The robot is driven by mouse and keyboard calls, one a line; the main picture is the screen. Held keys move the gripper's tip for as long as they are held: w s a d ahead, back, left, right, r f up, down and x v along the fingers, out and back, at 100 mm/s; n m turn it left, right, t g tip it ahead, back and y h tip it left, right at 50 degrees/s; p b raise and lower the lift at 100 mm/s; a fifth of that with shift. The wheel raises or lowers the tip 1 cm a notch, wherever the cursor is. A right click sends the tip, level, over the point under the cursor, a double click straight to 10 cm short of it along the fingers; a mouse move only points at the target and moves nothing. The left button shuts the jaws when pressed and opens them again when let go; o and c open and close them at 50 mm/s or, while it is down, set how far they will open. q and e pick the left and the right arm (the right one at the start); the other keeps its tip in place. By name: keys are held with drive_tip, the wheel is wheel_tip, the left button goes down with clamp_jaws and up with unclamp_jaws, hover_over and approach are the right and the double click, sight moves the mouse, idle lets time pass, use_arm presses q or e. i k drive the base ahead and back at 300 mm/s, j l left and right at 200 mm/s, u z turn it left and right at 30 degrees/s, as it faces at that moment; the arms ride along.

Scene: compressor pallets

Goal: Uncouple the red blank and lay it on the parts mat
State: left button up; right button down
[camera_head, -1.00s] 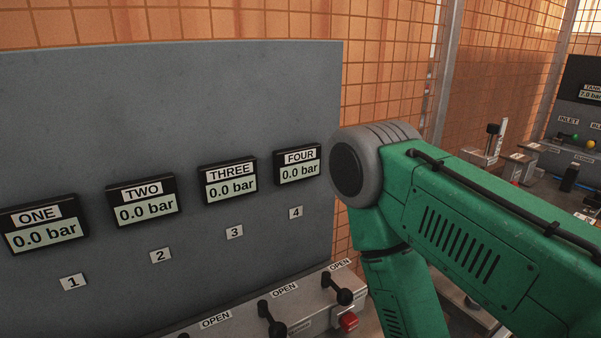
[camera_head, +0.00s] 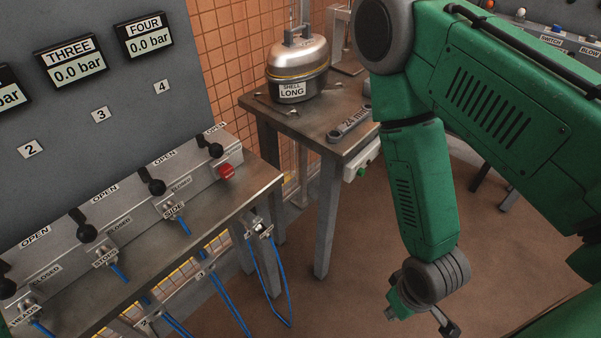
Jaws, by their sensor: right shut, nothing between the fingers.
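The red blank (camera_head: 226,171) sits on the front of the grey valve manifold (camera_head: 130,205), at its right end below the last black lever. My right gripper (camera_head: 447,326) hangs low at the bottom of the view, over the floor, well to the right of the blank and apart from it. It is shut and empty, and shows only small and partly. My left gripper is out of view. I cannot make out a parts mat.
Several black levers (camera_head: 215,150) stand along the manifold, with blue hoses (camera_head: 222,300) below. Brown floor (camera_head: 350,290) lies open between bench and arm.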

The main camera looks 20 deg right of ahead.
sight(227, 171)
drive_tip(key=l+z, duration=0.15)
drive_tip(key=l+u, duration=0.3)
drive_tip(key=l, duration=1.05)
drive_tip(key=l+u, duration=0.25)
drive_tip(key=l, duration=1.1)
